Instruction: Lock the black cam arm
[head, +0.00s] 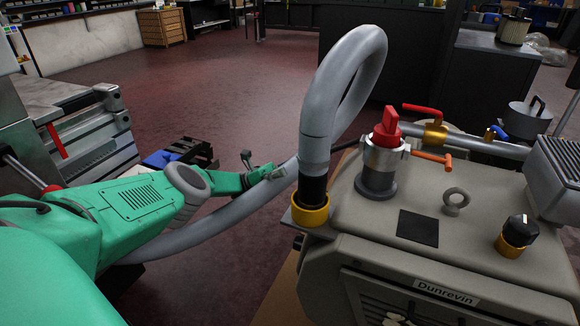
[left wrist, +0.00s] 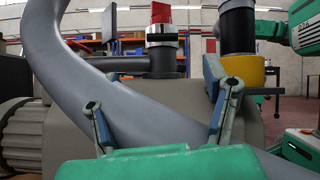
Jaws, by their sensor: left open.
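I cannot pick out the black cam arm with certainty. A thin dark bar (head: 345,146) shows between the hose and the silver fitting, but I cannot tell what it is. The grey hose (head: 322,95) ends in a black cuff (head: 312,189) in a yellow collar (head: 311,209), which also shows in the left wrist view (left wrist: 251,73). My left gripper (head: 262,167) is open, left of the collar beside the hose's lower run. In the left wrist view its fingers (left wrist: 160,105) stand apart in front of the grey hose (left wrist: 130,98). My right gripper is out of view.
The beige Dunrevin pump (head: 470,205) carries a red knob (head: 387,128) on a silver fitting (head: 382,157), a red-handled valve (head: 435,132), an orange lever (head: 432,158), a lifting eye (head: 456,201) and a black knob (head: 519,228). Open floor (head: 230,90) lies behind.

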